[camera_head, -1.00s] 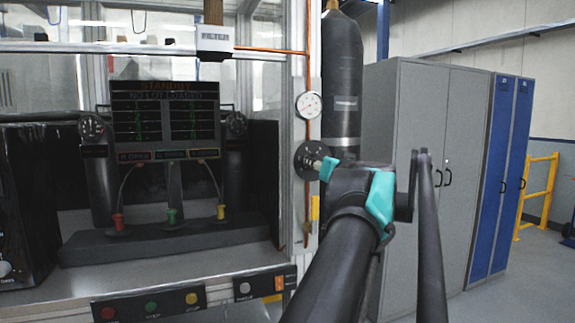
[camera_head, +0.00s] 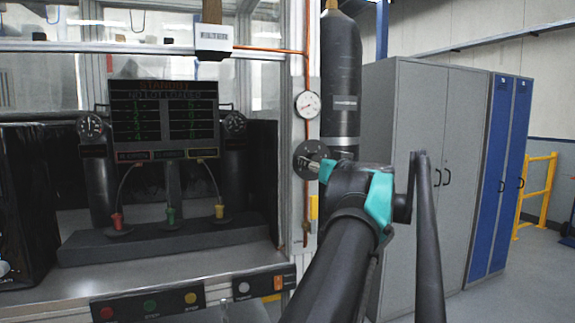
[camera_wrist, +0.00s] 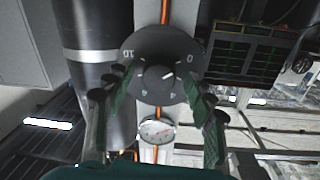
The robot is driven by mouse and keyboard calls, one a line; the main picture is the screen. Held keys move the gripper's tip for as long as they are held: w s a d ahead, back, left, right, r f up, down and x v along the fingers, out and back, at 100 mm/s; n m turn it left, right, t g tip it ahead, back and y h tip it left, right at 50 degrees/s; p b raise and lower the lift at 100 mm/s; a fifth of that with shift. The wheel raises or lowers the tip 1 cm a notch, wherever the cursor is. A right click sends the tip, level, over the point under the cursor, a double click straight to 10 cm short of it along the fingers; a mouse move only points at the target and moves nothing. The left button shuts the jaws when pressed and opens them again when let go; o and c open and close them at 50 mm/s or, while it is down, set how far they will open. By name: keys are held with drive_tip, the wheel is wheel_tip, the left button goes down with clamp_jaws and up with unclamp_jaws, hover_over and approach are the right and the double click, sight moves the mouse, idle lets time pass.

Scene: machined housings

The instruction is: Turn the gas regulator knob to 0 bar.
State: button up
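The regulator knob (camera_wrist: 157,80) sits at the centre of a round black dial plate (camera_wrist: 139,45) in the wrist view. The dial bears white numbers, with 10 at upper left and 0 at upper right. The knob's white pointer mark points right and slightly up, a little short of the 0. My gripper (camera_wrist: 158,82) has its two fingers apart, one on each side of the knob, with visible gaps. In the head view my gripper (camera_head: 322,166) is at the dial plate (camera_head: 302,150) and hides part of it. A round pressure gauge (camera_head: 308,104) is above the dial; its reading is too small to tell.
A copper pipe (camera_head: 307,70) runs up the post beside a dark gas cylinder (camera_head: 342,80). Grey lockers (camera_head: 400,120) stand close to the right of my arm. The bench with a display (camera_head: 165,115) is at left.

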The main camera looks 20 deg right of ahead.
drive_tip(key=shift+s, duration=0.15)
drive_tip(key=s, duration=0.7)
drive_tip(key=shift+a, duration=0.15)
idle(0.4)
drive_tip(key=shift+s, duration=0.15)
idle(0.4)
